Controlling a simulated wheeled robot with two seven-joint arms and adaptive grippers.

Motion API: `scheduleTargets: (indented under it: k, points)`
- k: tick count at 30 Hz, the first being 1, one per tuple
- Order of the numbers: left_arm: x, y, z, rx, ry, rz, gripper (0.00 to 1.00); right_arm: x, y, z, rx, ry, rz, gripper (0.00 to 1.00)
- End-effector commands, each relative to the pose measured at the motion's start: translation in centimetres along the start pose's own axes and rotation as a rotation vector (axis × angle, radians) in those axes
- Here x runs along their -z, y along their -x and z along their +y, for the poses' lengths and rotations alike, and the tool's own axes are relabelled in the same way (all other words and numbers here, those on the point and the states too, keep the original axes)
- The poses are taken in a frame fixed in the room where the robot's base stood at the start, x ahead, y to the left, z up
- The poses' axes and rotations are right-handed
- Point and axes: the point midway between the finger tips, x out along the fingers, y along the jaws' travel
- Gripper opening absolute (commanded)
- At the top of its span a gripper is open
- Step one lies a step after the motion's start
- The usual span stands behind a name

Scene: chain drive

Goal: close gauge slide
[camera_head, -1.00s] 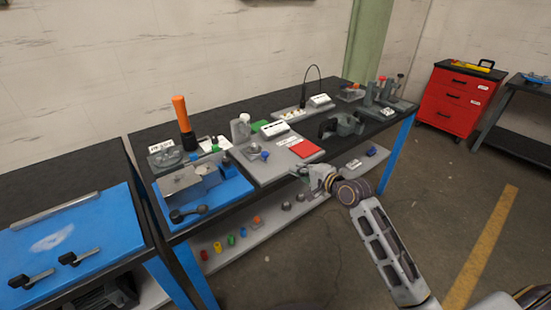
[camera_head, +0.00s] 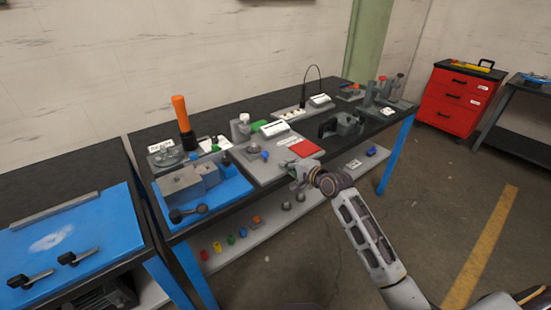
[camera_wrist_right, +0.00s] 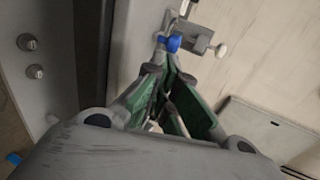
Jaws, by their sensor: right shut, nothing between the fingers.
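The gauge fixture is a grey plate (camera_head: 277,167) at the table's front edge. It carries a round grey part (camera_head: 253,149), a small blue knob (camera_head: 265,155), a red pad (camera_head: 304,148) and a green pad (camera_head: 271,127). A grey block with a white knob (camera_head: 244,118) stands at its back left. My right gripper (camera_head: 297,169) is shut and empty at the plate's front edge. In the right wrist view, the gripper tips (camera_wrist_right: 161,66) point at the blue knob (camera_wrist_right: 173,44); contact cannot be told. A grey bracket with a white knob (camera_wrist_right: 219,50) lies beyond.
A blue tray (camera_head: 235,190) with a grey block and black lever stands left of the plate. An orange upright handle (camera_head: 181,112) rises behind it. A dark grey clamp (camera_head: 343,124) is to the right. A lower shelf (camera_head: 265,225) holds small coloured parts.

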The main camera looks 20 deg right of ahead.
Motion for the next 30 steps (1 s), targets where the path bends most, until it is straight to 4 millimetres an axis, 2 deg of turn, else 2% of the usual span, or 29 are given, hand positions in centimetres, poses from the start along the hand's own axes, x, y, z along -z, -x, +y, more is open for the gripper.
scheduleTargets:
  k: [4,18,30]
  points:
    - [0.2,-0.1,0.8,-0.009,0.004,0.002,0.4,0.0,-1.4,-0.1,0.002,0.001,0.0,0.0]
    - [1.8,-0.2,0.0,0.001,0.003,0.019,0.4,0.0,-5.3,-0.6,0.001,0.001,0.001,0.0]
    - [2.1,-0.2,-0.4,0.004,0.001,0.023,0.4,0.0,-7.3,-1.2,0.0,0.001,0.001,0.0]
